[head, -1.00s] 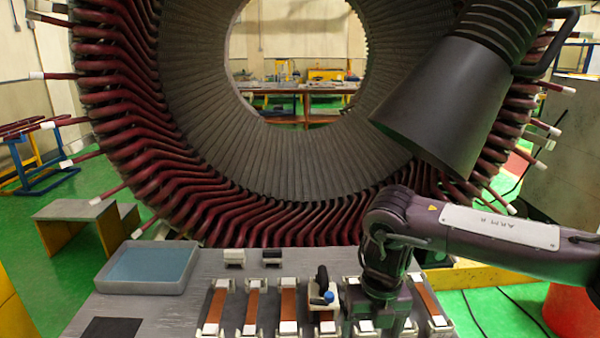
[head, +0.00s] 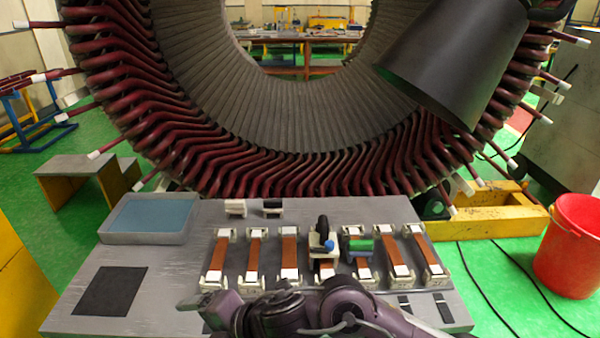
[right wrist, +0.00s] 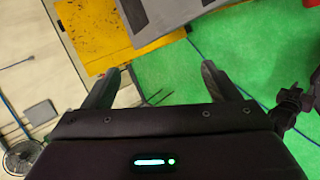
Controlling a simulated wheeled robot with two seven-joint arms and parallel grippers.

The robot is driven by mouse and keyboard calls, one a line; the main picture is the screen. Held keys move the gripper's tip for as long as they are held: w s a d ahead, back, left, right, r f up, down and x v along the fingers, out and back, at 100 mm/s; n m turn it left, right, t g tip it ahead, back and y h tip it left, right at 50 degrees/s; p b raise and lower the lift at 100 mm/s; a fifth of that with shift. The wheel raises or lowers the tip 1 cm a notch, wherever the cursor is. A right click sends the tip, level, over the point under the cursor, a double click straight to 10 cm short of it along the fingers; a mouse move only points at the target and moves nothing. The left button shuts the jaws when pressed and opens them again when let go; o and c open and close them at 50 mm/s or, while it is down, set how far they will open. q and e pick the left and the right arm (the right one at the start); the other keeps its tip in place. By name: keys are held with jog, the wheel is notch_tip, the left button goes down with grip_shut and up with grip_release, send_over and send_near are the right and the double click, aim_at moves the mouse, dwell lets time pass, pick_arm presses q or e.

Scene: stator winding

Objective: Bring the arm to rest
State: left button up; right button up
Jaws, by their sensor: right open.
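My right arm (head: 330,308) lies low across the front of the grey workbench (head: 160,245), with its end toward the left. In the right wrist view my right gripper (right wrist: 158,82) has its two dark fingers spread apart with nothing between them. That view shows green floor, a yellow surface and a grey edge beyond the fingers. My left gripper is not in view.
Copper-coloured strips in white holders (head: 289,258) line the bench. A white tool with a blue knob (head: 324,240) and a green block (head: 360,246) stand among them. A blue-grey tray (head: 147,236) sits left. The stator (head: 290,150) stands behind; a red bucket (head: 572,250) is right.

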jog(key=w+d+m+t+h, duration=0.4)
jog(key=d+m+t, duration=0.1)
jog(key=d+m, duration=1.05)
jog(key=s+d+f+m+g+h, duration=0.3)
jog(key=s+d+f+m, duration=0.3)
jog(key=d, duration=0.4)
jog(key=s+d+f+m+g+h, duration=0.25)
jog(key=s+d+f+m, duration=0.25)
jog(key=s+d+m, duration=0.4)
notch_tip(320, 180, down, 31)
jog(key=d+n+g, duration=0.1)
jog(key=n, duration=0.1)
jog(key=s+d+f, duration=0.1)
jog(key=s+f, duration=0.7)
jog(key=s, duration=0.1)
jog(key=s+d+f+g+h, duration=0.1)
jog(key=s+d+f, duration=0.1)
jog(key=s+f, duration=0.6)
jog(key=shift+s+d+f, duration=0.3)
jog(key=shift+s, duration=0.9)
